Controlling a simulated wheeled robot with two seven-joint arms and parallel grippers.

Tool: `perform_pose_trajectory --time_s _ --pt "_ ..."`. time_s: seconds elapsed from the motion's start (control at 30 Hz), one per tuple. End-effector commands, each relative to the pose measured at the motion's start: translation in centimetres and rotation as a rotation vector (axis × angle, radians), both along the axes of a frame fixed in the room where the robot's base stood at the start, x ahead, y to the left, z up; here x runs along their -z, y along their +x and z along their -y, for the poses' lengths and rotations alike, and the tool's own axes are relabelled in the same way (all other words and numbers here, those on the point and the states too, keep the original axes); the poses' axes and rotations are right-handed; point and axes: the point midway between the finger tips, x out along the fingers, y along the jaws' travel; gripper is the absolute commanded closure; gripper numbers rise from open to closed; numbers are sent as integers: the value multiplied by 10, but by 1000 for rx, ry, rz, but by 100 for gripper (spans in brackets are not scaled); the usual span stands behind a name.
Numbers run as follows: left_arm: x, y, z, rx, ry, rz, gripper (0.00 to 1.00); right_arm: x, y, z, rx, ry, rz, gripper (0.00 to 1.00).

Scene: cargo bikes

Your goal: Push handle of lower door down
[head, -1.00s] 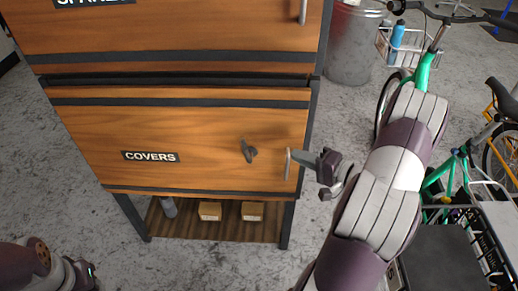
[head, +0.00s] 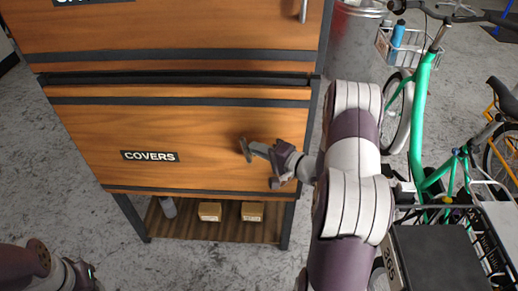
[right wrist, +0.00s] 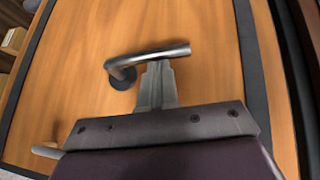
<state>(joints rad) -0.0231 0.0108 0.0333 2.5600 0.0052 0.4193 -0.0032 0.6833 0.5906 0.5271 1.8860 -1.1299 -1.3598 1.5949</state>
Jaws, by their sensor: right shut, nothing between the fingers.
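The lower door (head: 95,127), wooden and labelled COVERS, is closed flush in the cabinet. Its grey metal lever handle (head: 243,147) stands mostly upright, leaning slightly left, and is partly hidden by my right gripper (head: 252,149). In the right wrist view the lever (right wrist: 172,51) runs from its round pivot (right wrist: 122,79) toward the right. My right gripper (right wrist: 157,68) is shut and empty, its fingertips against or very close to the lever's side; contact is unclear.
A second metal handle (right wrist: 46,151) is partly visible. An upper drawer front (head: 190,25) is above. Below, a shelf (head: 185,228) holds a bottle and two small boxes. A green bike (head: 419,110) and a metal bin (head: 352,45) stand at right. Floor at left is clear.

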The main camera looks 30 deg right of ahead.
Motion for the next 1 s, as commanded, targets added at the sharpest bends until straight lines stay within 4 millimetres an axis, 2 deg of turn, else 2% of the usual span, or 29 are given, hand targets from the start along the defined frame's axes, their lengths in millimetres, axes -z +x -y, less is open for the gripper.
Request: perform_pose_trajectory --time_s 0.2,0.67,0.87,1.0 --pt "-2 0 0 0 0 0 59 -1 0 0 0 -3 -2 100" --pt "-21 0 0 0 0 0 59 -5 3 -5 -1 -72 -44 100" --pt "-38 0 0 0 0 0 59 -10 6 -9 -1 -128 -79 100" --pt "-58 0 0 0 0 0 59 -14 9 -15 -3 -202 -125 100"
